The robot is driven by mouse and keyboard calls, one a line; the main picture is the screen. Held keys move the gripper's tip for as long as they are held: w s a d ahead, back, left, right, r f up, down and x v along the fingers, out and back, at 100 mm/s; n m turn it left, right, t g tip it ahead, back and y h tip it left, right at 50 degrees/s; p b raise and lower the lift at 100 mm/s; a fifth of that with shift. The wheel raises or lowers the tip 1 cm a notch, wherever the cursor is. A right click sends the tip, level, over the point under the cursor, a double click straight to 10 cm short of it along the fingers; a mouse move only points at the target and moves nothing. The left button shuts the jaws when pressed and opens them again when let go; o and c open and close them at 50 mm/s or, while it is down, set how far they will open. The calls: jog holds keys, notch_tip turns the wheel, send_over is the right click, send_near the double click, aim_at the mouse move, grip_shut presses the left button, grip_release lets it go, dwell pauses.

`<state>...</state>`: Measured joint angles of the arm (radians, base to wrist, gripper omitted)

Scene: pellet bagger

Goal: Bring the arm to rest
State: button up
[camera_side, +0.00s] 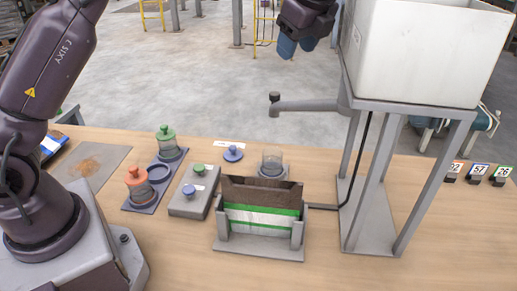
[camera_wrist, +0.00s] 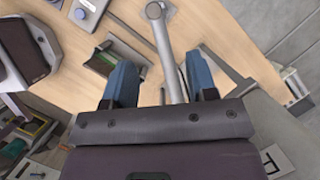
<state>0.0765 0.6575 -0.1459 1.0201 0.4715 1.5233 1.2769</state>
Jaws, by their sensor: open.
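My gripper (camera_side: 297,45) is at the top of the side view, raised well above the table (camera_side: 330,270), left of the white hopper. Its two blue fingers stand apart with nothing between them, as they also do in the wrist view (camera_wrist: 160,82). A grey spout arm (camera_side: 310,104) with a dark knob reaches left from the hopper stand, below and apart from my gripper. The spout arm also shows beyond the fingers in the wrist view (camera_wrist: 165,45).
The white hopper (camera_side: 425,50) on its grey stand is close to the right of my gripper. An open bag (camera_side: 262,205) stands in a grey holder. A button box (camera_side: 193,195), green-topped (camera_side: 167,140) and orange-topped jars (camera_side: 140,185), and numbered tags (camera_side: 478,172) are on the table.

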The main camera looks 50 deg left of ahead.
jog(key=s+a+n+t+h, duration=0.1)
jog(key=s+n+t+h, duration=0.3)
jog(key=s+n, duration=1.3)
jog(key=shift+s+a+t, duration=0.15)
jog(key=shift+s+t, duration=0.45)
jog(key=shift+s, duration=6.3)
